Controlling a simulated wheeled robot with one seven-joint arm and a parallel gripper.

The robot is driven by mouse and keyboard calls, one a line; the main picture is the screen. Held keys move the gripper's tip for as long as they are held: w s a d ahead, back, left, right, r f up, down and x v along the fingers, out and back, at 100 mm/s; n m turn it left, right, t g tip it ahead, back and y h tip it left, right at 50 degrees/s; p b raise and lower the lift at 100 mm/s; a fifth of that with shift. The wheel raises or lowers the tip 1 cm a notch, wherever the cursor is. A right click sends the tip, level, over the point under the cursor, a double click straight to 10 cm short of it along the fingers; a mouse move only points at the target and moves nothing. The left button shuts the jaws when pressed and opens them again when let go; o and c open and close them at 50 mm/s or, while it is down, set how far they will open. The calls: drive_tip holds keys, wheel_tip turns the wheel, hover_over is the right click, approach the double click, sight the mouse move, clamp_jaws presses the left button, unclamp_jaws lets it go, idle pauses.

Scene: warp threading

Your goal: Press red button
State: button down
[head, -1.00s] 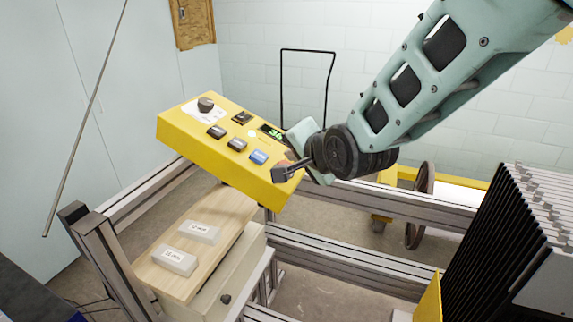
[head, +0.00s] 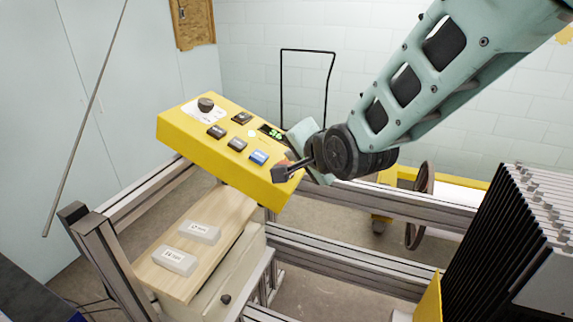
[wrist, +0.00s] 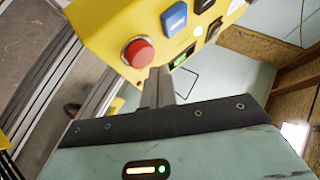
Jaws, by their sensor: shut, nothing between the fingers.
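The yellow control box (head: 215,150) is tilted on the frame, with a dark knob, dark buttons, a blue button (head: 259,157) and a small green-lit display. The round red button (wrist: 139,52) shows clearly in the wrist view, near the box's corner beside the blue button. In the head view my gripper mostly hides it. My gripper (head: 281,174) is shut and empty, its tips over the box's right end. In the wrist view its fingers (wrist: 159,88) point toward the box, just below and right of the red button. I cannot tell whether they touch anything.
Metal rails (head: 350,259) run below and behind the box. A wooden board (head: 168,280) with two white labelled blocks (head: 175,261) lies at lower left. A black finned rack (head: 490,240) stands at right. A black wire handle (head: 308,50) rises behind.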

drive_tip(key=shift+f, duration=0.1)
drive_tip(key=shift+a+f+b, duration=0.15)
drive_tip(key=shift+f+b, duration=0.2)
drive_tip(key=shift+b, duration=0.2)
drive_tip(key=shift+w+a+f+b, duration=0.1)
drive_tip(key=shift+f+b, duration=0.25)
idle(0.7)
drive_tip(key=shift+r, duration=0.1)
drive_tip(key=shift+d+r+p, duration=0.25)
drive_tip(key=shift+r+p, duration=0.05)
drive_tip(key=shift+r, duration=0.4)
wheel_tip(320, 180, up, 6)
drive_tip(key=s+d+p, duration=0.1)
drive_tip(key=d+p, duration=0.1)
drive_tip(key=shift+f+p, duration=0.2)
drive_tip(key=shift+p, duration=0.2)
drive_tip(key=shift+d+f, duration=0.1)
